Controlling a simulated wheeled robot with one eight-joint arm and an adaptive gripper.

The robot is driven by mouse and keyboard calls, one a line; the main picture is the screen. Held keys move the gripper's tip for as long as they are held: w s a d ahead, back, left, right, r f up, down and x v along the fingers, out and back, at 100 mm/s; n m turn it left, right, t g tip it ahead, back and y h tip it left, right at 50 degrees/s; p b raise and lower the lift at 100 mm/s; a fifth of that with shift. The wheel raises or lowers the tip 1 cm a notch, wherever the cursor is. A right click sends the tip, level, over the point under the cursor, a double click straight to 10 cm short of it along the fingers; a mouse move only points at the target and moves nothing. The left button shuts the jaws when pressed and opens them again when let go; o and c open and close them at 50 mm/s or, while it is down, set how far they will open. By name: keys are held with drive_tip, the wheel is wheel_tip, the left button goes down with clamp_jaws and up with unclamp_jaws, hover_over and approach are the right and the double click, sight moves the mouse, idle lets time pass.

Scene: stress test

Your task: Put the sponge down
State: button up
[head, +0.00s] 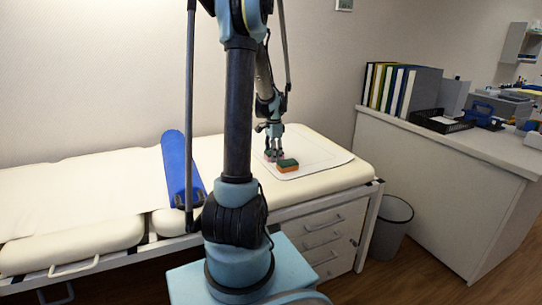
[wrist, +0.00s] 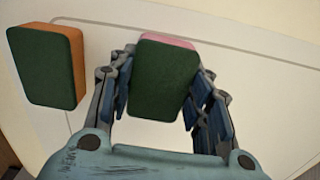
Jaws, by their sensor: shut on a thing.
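My gripper (head: 272,153) is low over the white mat (head: 316,153) on the padded bench. In the wrist view its two fingers (wrist: 165,92) are shut on a sponge with a dark green face and a pink side (wrist: 167,40). A second sponge, green on top with an orange body (wrist: 48,65), lies to the left of the held one, apart from it. In the head view the orange sponge (head: 288,166) is right of my gripper. The fingers mostly hide the held sponge there, and I cannot tell whether it touches the mat.
A counter (head: 440,165) with binders (head: 400,88) is at right. The mat's right part is clear.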

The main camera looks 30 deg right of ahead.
drive_tip(key=o, duration=1.4)
wheel_tip(320, 180, up, 12)
idle(0.3)
